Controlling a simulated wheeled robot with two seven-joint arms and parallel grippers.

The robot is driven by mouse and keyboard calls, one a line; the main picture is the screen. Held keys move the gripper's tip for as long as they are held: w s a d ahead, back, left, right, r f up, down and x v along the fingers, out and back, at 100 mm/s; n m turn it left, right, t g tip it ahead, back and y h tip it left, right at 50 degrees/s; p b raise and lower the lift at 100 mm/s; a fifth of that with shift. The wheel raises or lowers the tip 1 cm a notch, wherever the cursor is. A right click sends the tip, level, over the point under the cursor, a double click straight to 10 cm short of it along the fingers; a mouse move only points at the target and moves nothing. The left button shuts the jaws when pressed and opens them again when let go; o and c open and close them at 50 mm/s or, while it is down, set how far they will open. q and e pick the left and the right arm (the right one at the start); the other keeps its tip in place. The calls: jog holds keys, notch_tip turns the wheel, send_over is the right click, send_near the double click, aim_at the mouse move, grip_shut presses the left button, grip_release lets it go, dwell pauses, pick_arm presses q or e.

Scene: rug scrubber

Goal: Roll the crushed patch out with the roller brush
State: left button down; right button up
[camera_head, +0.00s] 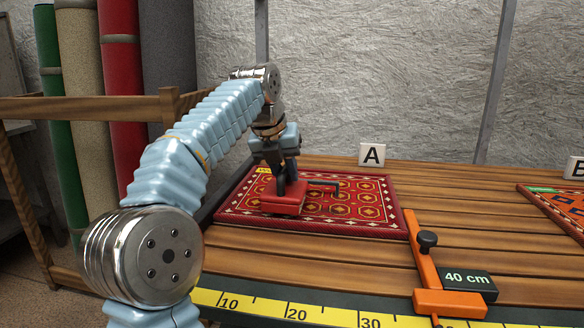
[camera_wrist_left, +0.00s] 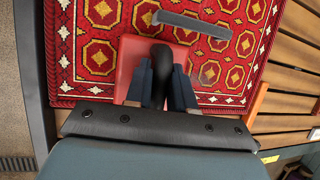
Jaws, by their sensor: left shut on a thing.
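A red block-shaped tool (camera_head: 284,198) with an upright black handle rests on or just over the red patterned rug (camera_head: 240,213) by sign A. My left gripper (camera_head: 281,180) is shut on the handle. The left wrist view shows the black handle (camera_wrist_left: 161,65) between the fingers (camera_wrist_left: 161,88) and the red block (camera_wrist_left: 131,57) beneath. I cannot see a roller under it. A dark grey bar (camera_wrist_left: 190,24) lies beyond the block, also in the head view (camera_head: 322,187).
Sign A (camera_head: 372,155) stands behind the rug. An orange stop with a black knob (camera_head: 427,240) and a 40 cm label (camera_head: 467,280) stand at right. A yellow ruler (camera_head: 340,315) runs along the front. Another orange rug (camera_head: 565,205) lies at far right. Bare planks lie between.

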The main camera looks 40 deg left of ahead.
pick_arm(q)
jog(key=shift+w+d+r, duration=0.1)
jog(key=shift+w+d, duration=0.4)
jog(key=shift+d, duration=0.3)
jog(key=shift+w+d+r, duration=0.1)
jog(key=shift+w+d, duration=0.4)
jog(key=shift+d, duration=0.3)
jog(key=shift+w+d+f, duration=0.1)
jog(key=shift+w+d, duration=0.55)
jog(key=shift+d, duration=0.45)
jog(key=shift+w+d+f, duration=0.1)
jog(key=shift+w+d, duration=0.55)
jog(key=shift+d, duration=0.45)
jog(key=shift+w+d+f, duration=0.1)
jog(key=shift+w+d, duration=0.55)
jog(key=shift+d, duration=0.45)
jog(key=shift+w+d, duration=0.5)
jog(key=shift+d, duration=0.25)
jog(key=shift+w+d, duration=0.45)
jog(key=shift+d, duration=0.3)
notch_tip(320, 180, up, 6)
jog(key=shift+r, duration=0.15)
